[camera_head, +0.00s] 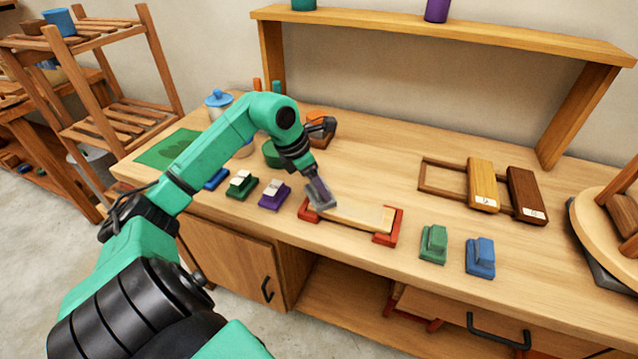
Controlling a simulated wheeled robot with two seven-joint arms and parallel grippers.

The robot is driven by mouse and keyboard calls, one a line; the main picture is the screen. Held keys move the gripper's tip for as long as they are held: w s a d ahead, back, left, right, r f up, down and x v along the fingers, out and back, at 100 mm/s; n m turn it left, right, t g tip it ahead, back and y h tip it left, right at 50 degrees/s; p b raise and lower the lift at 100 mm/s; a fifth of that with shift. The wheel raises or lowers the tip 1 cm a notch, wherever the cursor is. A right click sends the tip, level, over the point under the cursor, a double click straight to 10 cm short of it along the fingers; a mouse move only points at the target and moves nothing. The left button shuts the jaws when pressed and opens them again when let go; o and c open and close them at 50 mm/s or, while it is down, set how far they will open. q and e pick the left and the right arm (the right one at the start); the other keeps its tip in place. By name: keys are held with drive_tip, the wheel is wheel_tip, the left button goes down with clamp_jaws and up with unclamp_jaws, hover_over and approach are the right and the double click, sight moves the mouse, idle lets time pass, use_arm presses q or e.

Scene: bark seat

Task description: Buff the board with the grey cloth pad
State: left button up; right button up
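The pale wooden board (355,215) lies flat on the bench between red end holders (388,228). My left gripper (318,186) reaches in from the left and points down over the board's left end. It appears shut on the grey cloth pad (321,200). The pad is at the board's left end; I cannot tell whether it touches the surface. The fingers partly hide the pad's upper part. My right gripper is not in view.
Green (434,243) and blue (480,257) blocks stand right of the board. Purple (274,194) and green (241,184) blocks with pale tops stand left. Yellow (482,185) and brown (526,194) pieces lie farther right.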

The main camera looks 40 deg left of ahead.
use_arm(q)
drive_tip(key=r+p, duration=0.1)
drive_tip(key=r, duration=0.1)
drive_tip(key=r+p, duration=0.1)
drive_tip(key=r, duration=0.1)
drive_tip(key=shift+w+d+r, duration=0.1)
drive_tip(key=shift+d+r, duration=0.05)
drive_tip(key=shift+d, duration=0.05)
drive_tip(key=shift+r, duration=0.4)
wheel_tip(320, 180, up, 2)
drive_tip(key=shift+a+r+p, duration=0.1)
drive_tip(key=shift+a+p, duration=0.05)
drive_tip(key=shift+p, duration=0.75)
drive_tip(key=shift+r, duration=0.4)
